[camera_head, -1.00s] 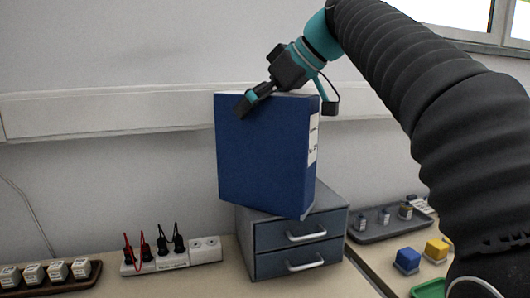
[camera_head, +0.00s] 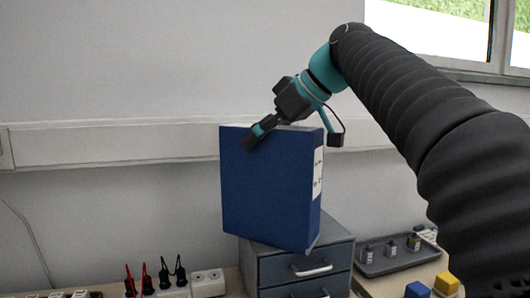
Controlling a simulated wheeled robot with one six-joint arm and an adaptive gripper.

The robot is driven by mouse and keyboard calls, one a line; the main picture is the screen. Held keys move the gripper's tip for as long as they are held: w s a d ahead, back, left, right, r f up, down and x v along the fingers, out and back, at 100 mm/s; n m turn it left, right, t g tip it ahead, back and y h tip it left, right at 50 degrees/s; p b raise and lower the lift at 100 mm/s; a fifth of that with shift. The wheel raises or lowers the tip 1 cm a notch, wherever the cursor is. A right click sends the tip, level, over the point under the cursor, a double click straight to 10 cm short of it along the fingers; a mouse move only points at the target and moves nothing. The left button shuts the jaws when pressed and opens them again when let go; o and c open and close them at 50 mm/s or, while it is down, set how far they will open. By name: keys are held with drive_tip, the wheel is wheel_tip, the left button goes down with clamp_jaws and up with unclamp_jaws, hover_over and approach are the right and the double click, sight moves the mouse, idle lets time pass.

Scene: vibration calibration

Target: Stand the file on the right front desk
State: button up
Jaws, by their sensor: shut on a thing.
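The file (camera_head: 268,190) is a large blue binder with a white label on its narrow right side. It is upright, in the middle of the head view. My gripper (camera_head: 294,132) is shut on its top part, with one dark finger over the broad blue face and the other by the right edge. The file's lower edge overlaps the grey drawer unit (camera_head: 285,268) in the picture. I cannot tell whether it touches the unit. The desk on the right (camera_head: 375,288) shows only in part at the lower right.
A grey tray (camera_head: 385,268) with several small bottles stands on the right desk. A blue block (camera_head: 417,290) and a yellow block (camera_head: 447,283) are in front of it. A wall rail (camera_head: 110,143) runs behind.

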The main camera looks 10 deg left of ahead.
drive_tip(key=shift+r, duration=0.35)
drive_tip(key=shift+c, duration=0.5)
drive_tip(key=shift+r, duration=2.8)
drive_tip(key=shift+s+r, duration=0.1)
drive_tip(key=shift+r, duration=0.05)
drive_tip(key=s+d+b, duration=0.2)
drive_tip(key=s+d, duration=0.2)
drive_tip(key=s, duration=0.5)
drive_tip(key=s+d+b, duration=0.3)
drive_tip(key=s+d, duration=0.1)
drive_tip(key=s, duration=0.4)
drive_tip(key=shift+s+d+b, duration=0.3)
drive_tip(key=shift+s+b, duration=0.05)
drive_tip(key=shift+s, duration=0.1)
